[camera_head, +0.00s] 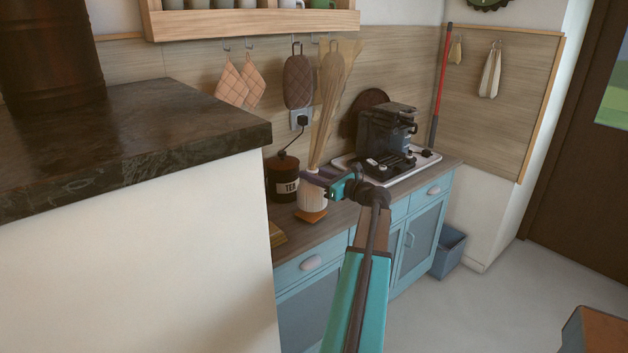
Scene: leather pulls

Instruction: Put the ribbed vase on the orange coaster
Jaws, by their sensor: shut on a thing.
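The ribbed vase (312,198) is white and holds tall dried stalks (332,105). It stands upright over the orange coaster (311,216), on the wooden counter; I cannot tell whether its base touches the coaster. The coaster's near edge and corners show below the vase. My gripper (317,177) reaches in from the right and is shut on the vase's upper part, hiding some of its rim.
A dark tea canister (282,178) stands just left of the vase. A coffee machine (386,132) sits on a white tray (424,160) to the right. A dark stone worktop (170,125) fills the left foreground. Mitts (298,82) hang on the wall behind.

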